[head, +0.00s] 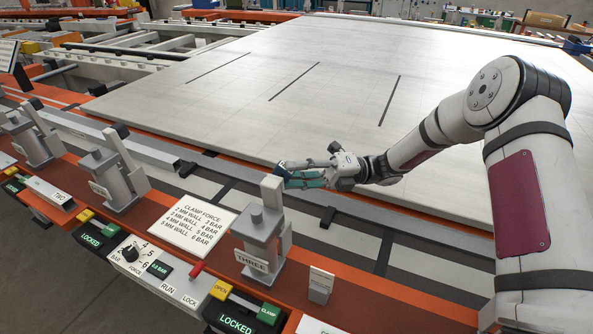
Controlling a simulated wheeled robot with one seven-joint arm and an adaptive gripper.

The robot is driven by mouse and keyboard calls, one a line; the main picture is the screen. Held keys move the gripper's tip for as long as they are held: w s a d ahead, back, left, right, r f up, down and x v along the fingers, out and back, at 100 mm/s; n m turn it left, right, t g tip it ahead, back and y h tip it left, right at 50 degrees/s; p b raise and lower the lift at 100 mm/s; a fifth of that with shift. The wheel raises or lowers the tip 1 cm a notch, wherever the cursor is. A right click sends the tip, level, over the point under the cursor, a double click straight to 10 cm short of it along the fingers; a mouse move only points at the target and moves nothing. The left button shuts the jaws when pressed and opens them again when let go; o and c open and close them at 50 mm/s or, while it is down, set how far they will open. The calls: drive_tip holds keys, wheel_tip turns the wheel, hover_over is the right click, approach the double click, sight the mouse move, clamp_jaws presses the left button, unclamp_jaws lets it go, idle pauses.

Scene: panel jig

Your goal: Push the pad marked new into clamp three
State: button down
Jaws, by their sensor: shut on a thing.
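Clamp three (258,262) is a grey upright clamp with a "THREE" label, on the orange rail in the lower middle of the head view. My gripper (292,176) is just behind and right of the top of that arm. Its teal-tipped fingers are shut on a small dark blue pad (282,169). No "new" mark can be read on the pad, and the fingers partly hide it. I cannot tell whether the pad touches the clamp.
A large pale panel (290,85) lies behind the rail. Clamp two (115,180) and another clamp (33,138) stand to the left. A force sign (199,226), a red lever (196,269), and green "LOCKED" (237,322) and "CLAMP" indicators line the front. A small grey block (320,287) stands right of clamp three.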

drive_tip(key=shift+s+a+p, duration=0.3)
drive_tip(key=shift+s+p, duration=0.2)
drive_tip(key=shift+s, duration=0.35)
drive_tip(key=c, duration=1.1)
unclamp_jaws()
drive_tip(key=shift+f, duration=0.1)
drive_tip(key=v, duration=1.2)
drive_tip(key=shift+s+f, duration=0.1)
drive_tip(key=shift+s, duration=0.05)
